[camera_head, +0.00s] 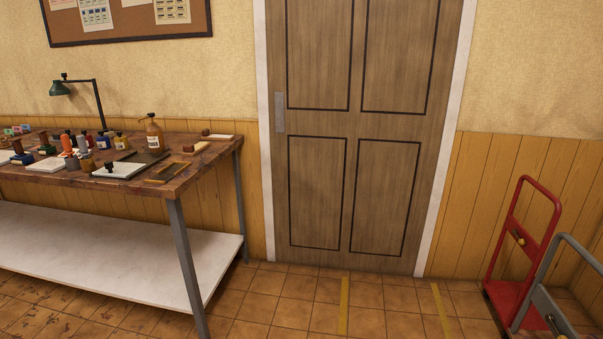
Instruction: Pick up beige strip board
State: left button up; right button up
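A small beige strip (195,148) lies flat near the right end of the wooden work table (188,176). It may be the beige strip board, but it is too small to be sure. A pale flat piece (217,137) with a brown block at its left end lies just behind it. Brown and tan strips (168,172) lie nearer the table's front edge. Neither of my grippers is in view.
Several bottles and stamps crowd the table's left part, with a spray bottle (154,134) and a green lamp (62,88) behind. A white lower shelf (120,255) sits below. The tiled floor before the door (345,150) is clear. A red trolley (520,245) stands right.

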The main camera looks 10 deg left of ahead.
aim_at(190, 149)
jog(key=i+u, duration=0.15)
jog(key=i, duration=0.4)
jog(key=i+l+u, duration=0.2)
jog(key=i, duration=0.3)
jog(key=i+l+u, duration=0.15)
jog(key=i, duration=0.4)
